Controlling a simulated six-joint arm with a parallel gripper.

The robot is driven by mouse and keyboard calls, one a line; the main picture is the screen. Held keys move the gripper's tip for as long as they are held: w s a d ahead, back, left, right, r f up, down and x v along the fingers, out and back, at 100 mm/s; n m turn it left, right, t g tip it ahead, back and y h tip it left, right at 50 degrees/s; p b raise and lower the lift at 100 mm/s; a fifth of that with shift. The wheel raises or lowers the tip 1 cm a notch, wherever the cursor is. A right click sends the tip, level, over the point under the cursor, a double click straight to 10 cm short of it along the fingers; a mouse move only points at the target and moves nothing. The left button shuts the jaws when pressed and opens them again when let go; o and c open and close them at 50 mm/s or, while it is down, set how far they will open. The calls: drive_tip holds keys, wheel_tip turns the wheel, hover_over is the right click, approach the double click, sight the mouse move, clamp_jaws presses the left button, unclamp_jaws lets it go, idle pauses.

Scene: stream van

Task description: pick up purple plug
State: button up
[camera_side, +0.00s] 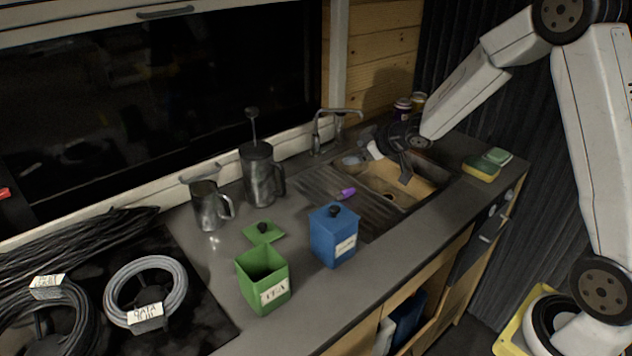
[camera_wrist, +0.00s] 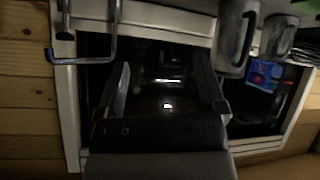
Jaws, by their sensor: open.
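The purple plug (camera_side: 346,193) lies on the ridged drainer left of the sink basin in the side view, behind the blue canister. My gripper (camera_side: 386,165) is above the sink basin (camera_side: 432,184), to the right of the plug and apart from it. Its fingers are open with nothing between them. In the wrist view my gripper (camera_wrist: 162,78) shows both fingers spread before the dark window. The plug is not visible in the wrist view.
A blue canister (camera_side: 334,237) and an open green tea canister (camera_side: 263,280) stand at the counter front. A French press (camera_side: 260,178), metal jug (camera_side: 208,208) and tap (camera_side: 317,135) stand behind. Sponges (camera_side: 482,168) lie right of the sink; cable coils (camera_side: 147,291) at left.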

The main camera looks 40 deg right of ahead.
drive_tip(key=w+d+f+n+y, duration=0.2)
drive_tip(key=w+n+y, duration=0.1)
drive_tip(key=n+g+y, duration=0.5)
drive_tip(key=y, duration=0.3)
approach(353, 189)
drive_tip(key=w+a, duration=0.1)
drive_tip(key=a, duration=0.1)
drive_tip(key=shift+w+a+f+h, duration=0.15)
drive_tip(key=shift+w+a+f, duration=0.1)
drive_tip(key=shift+a+f, duration=0.25)
drive_tip(key=shift+w+a+f+h, duration=0.15)
drive_tip(key=shift+w+a+f, duration=0.1)
drive_tip(key=shift+a+f, duration=0.25)
drive_tip(key=shift+a+r, duration=0.1)
drive_tip(key=shift+a, duration=0.1)
drive_tip(key=shift+x, duration=2.55)
drive_tip(key=shift+r, duration=0.1)
clamp_jaws()
